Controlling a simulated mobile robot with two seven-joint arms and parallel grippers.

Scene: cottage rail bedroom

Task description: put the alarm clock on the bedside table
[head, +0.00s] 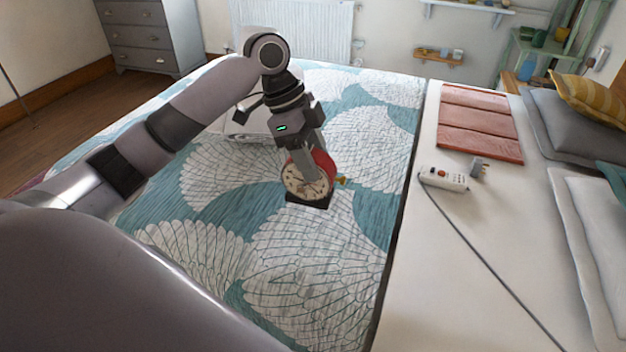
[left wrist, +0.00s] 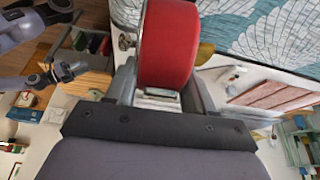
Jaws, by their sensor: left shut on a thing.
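The alarm clock (head: 307,184) is red with a pale round face and a yellowish part at its side. My left gripper (head: 311,150) is shut on it, reaching down from above over the patterned bed cover. The clock's red body (left wrist: 168,45) fills the upper middle of the left wrist view, between the fingers. I cannot tell its exact height above the bed. What seems to be my right gripper (left wrist: 62,72) shows small at the left of the left wrist view; its jaws are unclear. I cannot identify the bedside table with certainty; a wooden surface (left wrist: 88,84) shows beside that gripper.
The bed (head: 215,250) fills the middle. To its right, a white surface (head: 420,270) holds a reddish folded panel (head: 480,122), a power strip (head: 444,179) with a cable, and pillows (head: 565,125). A grey chest of drawers (head: 145,40) stands at the back left.

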